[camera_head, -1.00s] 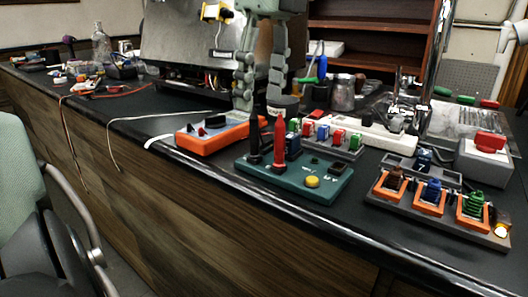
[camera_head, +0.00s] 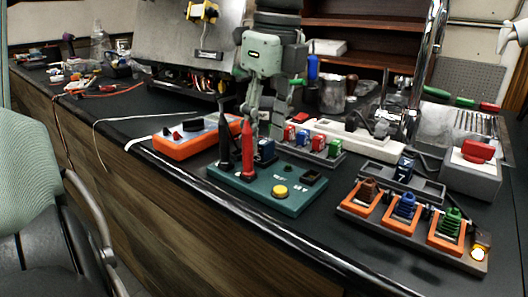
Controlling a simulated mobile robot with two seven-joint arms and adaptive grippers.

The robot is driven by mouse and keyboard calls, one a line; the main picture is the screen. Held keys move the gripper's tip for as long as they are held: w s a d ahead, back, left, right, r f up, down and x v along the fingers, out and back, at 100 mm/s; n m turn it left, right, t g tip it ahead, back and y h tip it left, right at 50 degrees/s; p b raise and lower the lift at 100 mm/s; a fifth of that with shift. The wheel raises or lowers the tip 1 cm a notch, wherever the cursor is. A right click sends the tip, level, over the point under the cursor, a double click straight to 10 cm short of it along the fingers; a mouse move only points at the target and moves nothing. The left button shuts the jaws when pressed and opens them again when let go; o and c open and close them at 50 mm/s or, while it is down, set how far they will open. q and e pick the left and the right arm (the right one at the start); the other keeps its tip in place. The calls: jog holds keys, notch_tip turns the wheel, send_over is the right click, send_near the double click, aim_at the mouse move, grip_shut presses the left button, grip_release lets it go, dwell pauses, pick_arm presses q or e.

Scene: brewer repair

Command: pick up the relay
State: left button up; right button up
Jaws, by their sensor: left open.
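A small dark blue block (camera_head: 266,149), which looks like a relay, stands upright at the back of the teal test board (camera_head: 296,201), behind the red probe. Another dark blue block marked 7 (camera_head: 404,170) sits in a grey tray to the right. The pictures do not name which is the relay. My left gripper (camera_head: 265,132) points down, open, with its fingers just above or behind the block on the test board. Its fingertips are partly hidden, and I cannot tell whether they touch the block.
The red probe (camera_head: 247,150) and black probe (camera_head: 224,138) stand close on the left. An orange meter (camera_head: 185,145) lies left. A rack of coloured blocks (camera_head: 318,147) is close on the right. An orange-framed holder (camera_head: 405,231) stands front right.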

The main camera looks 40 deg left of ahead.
pick_arm(q)
jog(key=shift+f, duration=0.25)
jog(key=c, duration=1.1)
jog(key=shift+c, duration=0.2)
